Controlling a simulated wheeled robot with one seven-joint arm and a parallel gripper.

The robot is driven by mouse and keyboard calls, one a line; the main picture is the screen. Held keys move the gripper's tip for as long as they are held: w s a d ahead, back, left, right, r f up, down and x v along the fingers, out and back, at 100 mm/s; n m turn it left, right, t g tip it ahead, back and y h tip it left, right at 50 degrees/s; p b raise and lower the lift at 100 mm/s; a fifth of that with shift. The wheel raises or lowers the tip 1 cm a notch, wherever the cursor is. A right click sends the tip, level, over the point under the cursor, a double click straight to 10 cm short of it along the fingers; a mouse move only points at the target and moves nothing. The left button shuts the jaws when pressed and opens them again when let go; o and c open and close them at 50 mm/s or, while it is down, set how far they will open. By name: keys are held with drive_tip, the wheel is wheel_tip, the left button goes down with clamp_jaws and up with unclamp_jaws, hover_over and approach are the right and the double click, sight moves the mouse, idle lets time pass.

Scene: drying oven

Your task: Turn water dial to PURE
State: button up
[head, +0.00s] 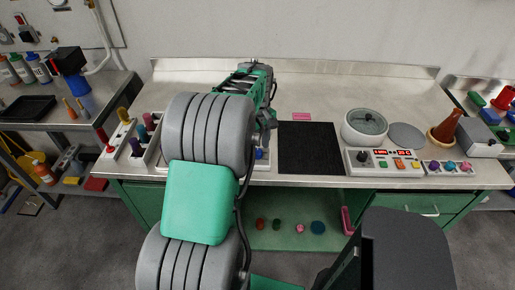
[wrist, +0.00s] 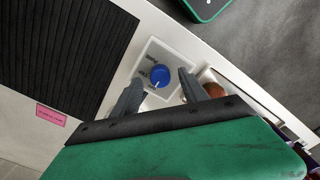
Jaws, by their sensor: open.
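The water dial (wrist: 159,75) is a round blue knob with a light pointer mark, set on a white square plate (wrist: 152,56). My gripper (wrist: 157,88) is open in the wrist view, with one grey finger on each side of the dial. I cannot tell whether the fingers touch it. In the head view my arm hides most of the dial area; a bit of blue (head: 261,154) shows beside the arm.
A black ribbed mat (head: 309,148) lies right of the dial. A rack with coloured handles (head: 143,142) is on the left. The counter behind is clear.

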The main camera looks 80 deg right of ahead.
drive_tip(key=shift+f, duration=0.8)
drive_tip(key=shift+c, duration=0.3)
clamp_jaws()
